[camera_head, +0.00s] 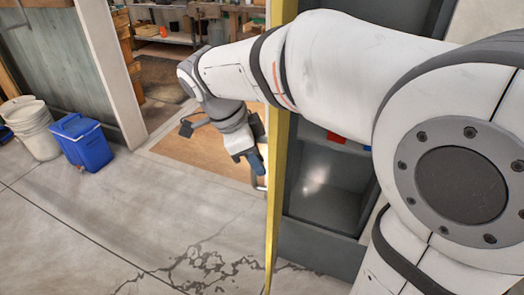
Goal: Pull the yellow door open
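The yellow door (273,200) shows almost edge-on as a tall, narrow strip in the middle of the head view. It stands swung out from a dark grey cabinet (325,228), whose inside shows to the right of it. My gripper (259,165) is on the left side of the door, pointing down, close to a small metal handle (261,184). The fingertips are small and partly hidden at the door's edge. I cannot tell whether they are closed on the handle.
A blue cooler box (82,142) and stacked white buckets (32,128) stand on the left by a grey-green wall (62,62). A cluttered workbench (165,38) is at the back. The cracked concrete floor (130,225) in front is clear.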

